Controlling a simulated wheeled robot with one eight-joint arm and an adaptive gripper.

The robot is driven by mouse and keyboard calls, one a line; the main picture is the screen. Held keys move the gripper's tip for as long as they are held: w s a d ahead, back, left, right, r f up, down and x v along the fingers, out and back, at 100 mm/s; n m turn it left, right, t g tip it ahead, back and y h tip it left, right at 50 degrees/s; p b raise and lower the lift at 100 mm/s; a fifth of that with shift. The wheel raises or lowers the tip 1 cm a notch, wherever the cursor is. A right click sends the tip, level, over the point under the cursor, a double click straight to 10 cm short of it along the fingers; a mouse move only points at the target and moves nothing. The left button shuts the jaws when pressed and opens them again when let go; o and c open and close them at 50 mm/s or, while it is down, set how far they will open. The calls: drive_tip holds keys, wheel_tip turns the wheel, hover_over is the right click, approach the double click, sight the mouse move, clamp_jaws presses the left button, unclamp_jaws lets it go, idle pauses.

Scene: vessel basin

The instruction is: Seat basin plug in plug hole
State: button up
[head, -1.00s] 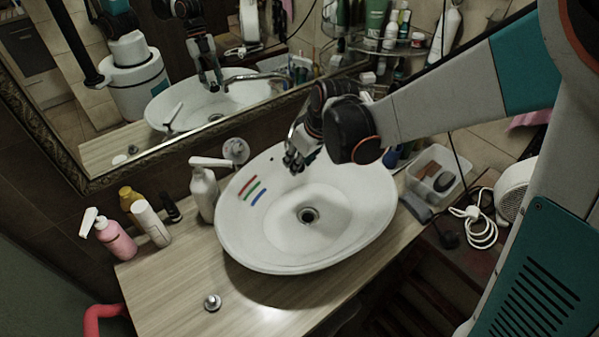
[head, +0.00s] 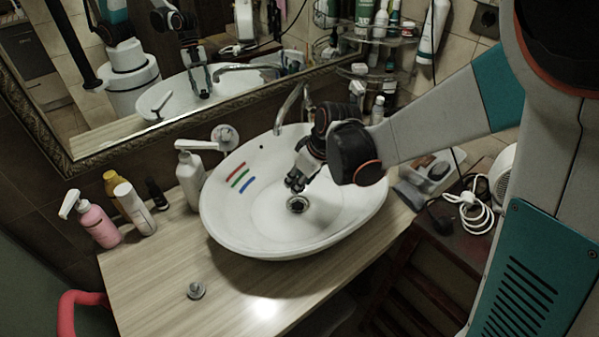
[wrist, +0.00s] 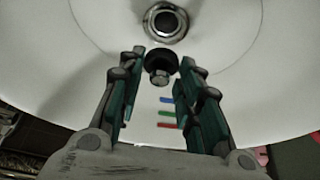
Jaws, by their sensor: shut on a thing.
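The basin (head: 240,225) is a white oval vessel on a wooden counter. In the wrist view my gripper (wrist: 161,64) is shut on a small plug (wrist: 160,68), dark on one side with a metallic end. The plug appears just beside the hole and apart from it in the wrist view.
A small metal knob-like piece (head: 196,290) stands on the bare front counter. A tap (head: 291,108) rises behind the basin. Bottles (head: 99,222) and a white pump dispenser (head: 190,175) stand left. Red, green and blue marks (head: 240,178) are on the basin wall.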

idle(0.4)
drive_tip(key=shift+f+b, duration=2.4)
drive_tip(key=shift+f, duration=0.5)
drive_tip(key=shift+f+b, duration=0.85)
drive_tip(key=shift+b, duration=0.05)
drive_tip(key=o, duration=1.2)
drive_tip(key=shift+r, duration=0.1)
drive_tip(key=v, duration=1.2)
